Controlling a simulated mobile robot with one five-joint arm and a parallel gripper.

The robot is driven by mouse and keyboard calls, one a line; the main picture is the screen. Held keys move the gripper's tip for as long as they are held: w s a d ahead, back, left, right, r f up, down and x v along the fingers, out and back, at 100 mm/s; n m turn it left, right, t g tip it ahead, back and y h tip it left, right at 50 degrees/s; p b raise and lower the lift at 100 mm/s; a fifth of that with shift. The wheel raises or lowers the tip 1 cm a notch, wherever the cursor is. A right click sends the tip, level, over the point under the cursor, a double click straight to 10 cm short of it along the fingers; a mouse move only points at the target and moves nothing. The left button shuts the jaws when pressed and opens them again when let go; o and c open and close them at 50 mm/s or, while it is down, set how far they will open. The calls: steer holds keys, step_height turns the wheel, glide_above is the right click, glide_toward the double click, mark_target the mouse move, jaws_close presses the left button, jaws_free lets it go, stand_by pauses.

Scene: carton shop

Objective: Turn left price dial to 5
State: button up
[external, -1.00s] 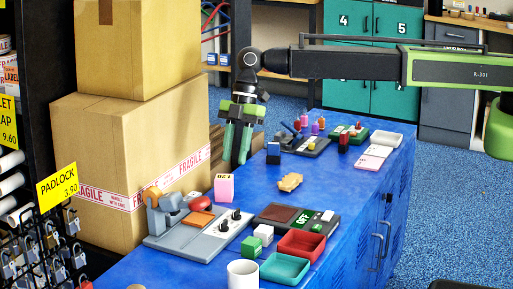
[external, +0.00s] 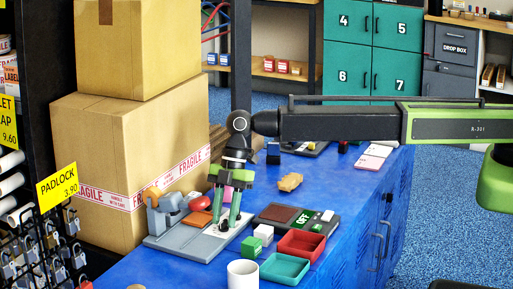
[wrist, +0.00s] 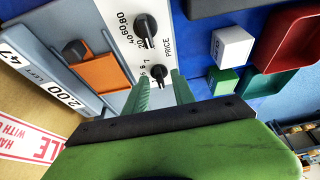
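The price dial (wrist: 159,72) is a small black knob on a white panel, marked PRICE, with small numbers around it including 6 and 7. I cannot clearly read its setting. A larger black dial (wrist: 147,27) with a 40-60-80 scale sits beside it. In the external view one black knob (external: 223,227) shows on the grey device (external: 188,240); the price dial seems hidden by a finger. My gripper (external: 227,212) points down low over the panel. Its two green fingers are apart and empty, and in the wrist view the gripper (wrist: 160,80) has its tips close to the price dial.
A red-orange pad (external: 200,203) lies left of the fingers. A white cube (external: 250,246), green cube (external: 264,234), red tray (external: 301,246), teal tray (external: 284,269) and white cup (external: 242,274) stand to the right and front. Stacked cartons (external: 125,150) rise behind left.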

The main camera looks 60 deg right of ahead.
jaws_close()
steer(key=shift+m, duration=0.3)
steer(key=shift+s+m+t, duration=0.2)
steer(key=shift+m+t, duration=0.3)
steer(key=shift+m, duration=0.4)
steer(key=m+t, duration=0.1)
steer(key=m, duration=0.2)
steer(key=shift+s+m, duration=0.1)
steer(key=shift+m, duration=0.2)
steer(key=m, duration=0.2)
steer(key=m+t+h, duration=0.1)
steer(key=m, duration=0.1)
steer(key=m+t+h, duration=0.1)
steer(key=m, duration=0.1)
steer(key=shift+s+a, duration=0.1)
steer(key=shift+a, duration=0.15)
steer(key=m+h, duration=0.1)
steer(key=m, duration=0.2)
steer(key=m+h, duration=0.1)
steer(key=m, duration=0.1)
steer(key=shift+a+m, duration=0.15)
steer(key=shift+m, duration=0.25)
